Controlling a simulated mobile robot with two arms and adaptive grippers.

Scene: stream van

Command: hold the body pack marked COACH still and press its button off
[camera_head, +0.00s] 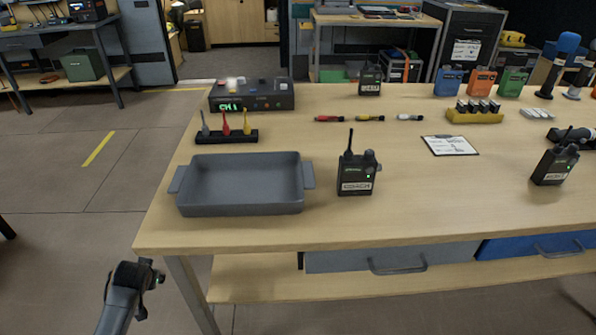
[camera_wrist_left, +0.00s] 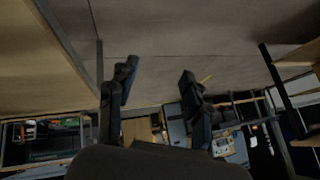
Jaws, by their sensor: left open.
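The body pack marked COACH (camera_head: 356,174) stands upright on the wooden table, right of the grey tray. It is dark, with a short antenna, a white label on its front and a small green light. Its button is too small to make out for sure. My left gripper (camera_head: 150,274) is low at the left, off the table's front left corner and well apart from the pack. In the left wrist view the left gripper (camera_wrist_left: 157,88) is open with nothing between its fingers. My right gripper is in neither view.
An empty grey tray (camera_head: 240,207) lies left of the pack. Similar body packs stand at the back (camera_head: 370,80) and at the right (camera_head: 553,165). A CH1 box (camera_head: 252,95), a small rack (camera_head: 226,135) and a clipboard (camera_head: 450,145) lie behind. The tabletop before the pack is clear.

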